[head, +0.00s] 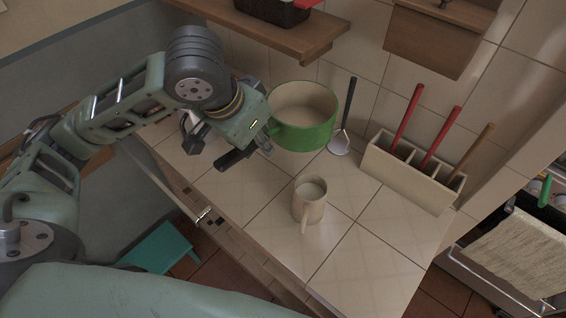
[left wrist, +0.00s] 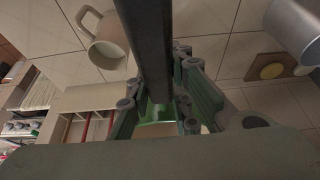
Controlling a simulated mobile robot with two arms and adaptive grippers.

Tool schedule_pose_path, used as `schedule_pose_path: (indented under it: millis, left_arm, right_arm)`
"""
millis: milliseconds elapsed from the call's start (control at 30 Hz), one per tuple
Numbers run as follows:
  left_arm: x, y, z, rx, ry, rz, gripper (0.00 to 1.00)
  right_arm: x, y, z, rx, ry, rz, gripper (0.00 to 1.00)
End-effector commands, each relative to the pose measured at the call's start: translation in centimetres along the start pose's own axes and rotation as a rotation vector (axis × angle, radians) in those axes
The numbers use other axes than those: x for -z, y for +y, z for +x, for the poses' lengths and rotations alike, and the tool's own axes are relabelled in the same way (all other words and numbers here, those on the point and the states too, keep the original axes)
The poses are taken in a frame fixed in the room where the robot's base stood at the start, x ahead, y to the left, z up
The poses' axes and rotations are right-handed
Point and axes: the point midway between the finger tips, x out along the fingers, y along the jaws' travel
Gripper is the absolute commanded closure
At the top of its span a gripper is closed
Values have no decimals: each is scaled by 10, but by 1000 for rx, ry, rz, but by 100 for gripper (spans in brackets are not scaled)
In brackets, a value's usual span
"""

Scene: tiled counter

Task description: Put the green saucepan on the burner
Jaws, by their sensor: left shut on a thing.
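The green saucepan (head: 306,137) has a pale inside and stands upright at the back of the tiled counter, below the wooden shelf. Its dark handle (head: 235,157) points toward the lower left. My left gripper (head: 262,143) is shut on this handle, close to the pan's wall. In the left wrist view the handle (left wrist: 148,45) runs between the fingers (left wrist: 157,108), with a strip of green pan beyond. I cannot tell whether the pan touches the counter. The stove (head: 500,262) shows partly at the right edge; its burner is not clearly visible. My right gripper is out of view.
A beige mug (head: 310,203) stands on the counter in front of the pan. A ladle (head: 341,138) leans just right of the pan. A utensil holder (head: 405,176) with red and wooden handles stands farther right. The wooden shelf (head: 262,34) overhangs behind. Front right counter tiles are clear.

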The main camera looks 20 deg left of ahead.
Motion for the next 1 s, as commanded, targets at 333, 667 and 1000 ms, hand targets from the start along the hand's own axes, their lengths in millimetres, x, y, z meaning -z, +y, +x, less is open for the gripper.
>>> schedule_pose_path:
  millis: [333,667,1000]
  left_arm:
    - [-37,0,84,0,-6,-1,100]
    - [-50,0,121,1,1,-1,100]
    - [-65,0,155,1,1,0,100]
  right_arm:
    - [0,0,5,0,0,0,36]
    - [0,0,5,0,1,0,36]
    - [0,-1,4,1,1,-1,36]
